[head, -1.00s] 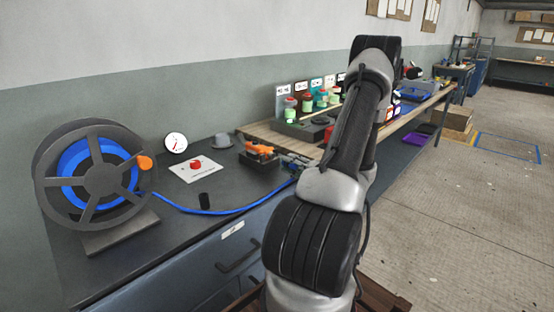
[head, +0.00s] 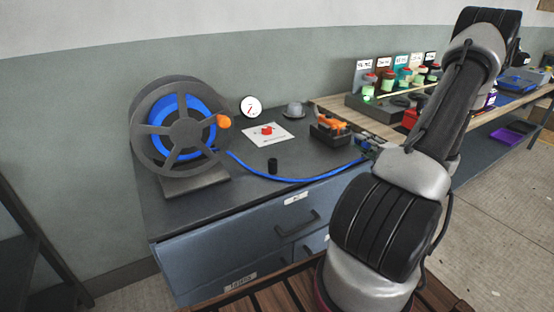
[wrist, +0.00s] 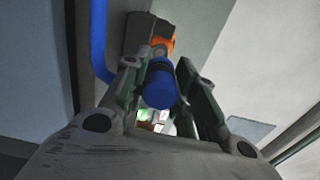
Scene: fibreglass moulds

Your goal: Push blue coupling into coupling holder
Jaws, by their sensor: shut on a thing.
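The blue coupling (wrist: 159,84) is between the fingers of my gripper (wrist: 157,82) in the wrist view. My gripper is shut on it. In the head view my gripper (head: 370,148) is small and partly hidden by my arm, at the right part of the dark bench, and the coupling cannot be made out. A dark block with orange parts (head: 330,127), perhaps the coupling holder, stands on the bench just left of the gripper. In the wrist view a dark block (wrist: 142,32) with an orange part lies beyond the coupling. Whether they touch cannot be told.
A blue hose (head: 290,180) runs from the reel (head: 180,127) across the bench to my gripper; it also shows in the wrist view (wrist: 98,40). A small black cylinder (head: 272,166), a red-knobbed plate (head: 267,132) and a grey hat-shaped piece (head: 294,110) stand nearby.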

